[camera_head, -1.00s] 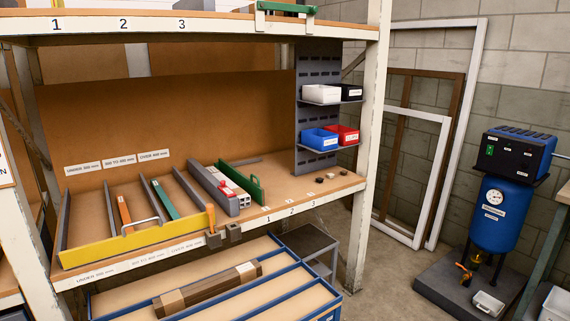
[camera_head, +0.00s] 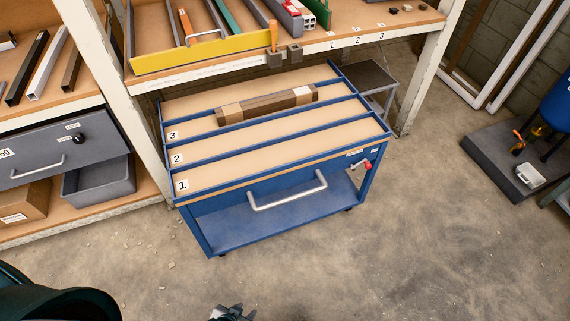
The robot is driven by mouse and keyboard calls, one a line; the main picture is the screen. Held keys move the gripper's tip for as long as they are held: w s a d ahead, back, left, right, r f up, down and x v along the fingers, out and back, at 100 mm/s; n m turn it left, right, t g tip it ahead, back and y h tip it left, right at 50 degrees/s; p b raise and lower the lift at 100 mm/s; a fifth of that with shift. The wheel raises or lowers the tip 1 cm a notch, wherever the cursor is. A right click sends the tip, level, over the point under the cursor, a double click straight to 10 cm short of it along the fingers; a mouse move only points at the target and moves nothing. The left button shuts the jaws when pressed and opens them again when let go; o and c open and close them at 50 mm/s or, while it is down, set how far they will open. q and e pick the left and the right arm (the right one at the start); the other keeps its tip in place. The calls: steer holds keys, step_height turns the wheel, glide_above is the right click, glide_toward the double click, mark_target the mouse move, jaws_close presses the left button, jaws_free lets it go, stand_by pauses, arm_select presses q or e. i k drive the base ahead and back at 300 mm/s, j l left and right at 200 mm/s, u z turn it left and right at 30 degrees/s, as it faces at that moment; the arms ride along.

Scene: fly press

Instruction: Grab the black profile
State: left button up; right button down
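My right gripper is not in view.
A blue trolley (camera_head: 284,222) with numbered lanes and a taped brown bundle (camera_head: 266,105) stands in the middle. A grey drawer (camera_head: 62,146) and a grey bin (camera_head: 98,185) sit below the left shelf. The concrete floor (camera_head: 400,240) in front is clear.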

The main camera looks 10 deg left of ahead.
mark_target(13, 97)
steer(key=u, duration=1.85)
steer(key=i+j+z, duration=0.15)
steer(key=i+j, duration=0.2)
steer(key=i+j+z, duration=0.15)
steer(key=i+j, duration=0.25)
steer(key=i+j+z, duration=0.1)
steer(key=i+j, duration=0.3)
steer(key=i+j+z, duration=0.15)
steer(key=i+j, duration=0.2)
steer(key=j, duration=0.15)
steer(key=i+j+z, duration=0.15)
steer(key=i+j, duration=0.15)
steer(key=j, duration=0.2)
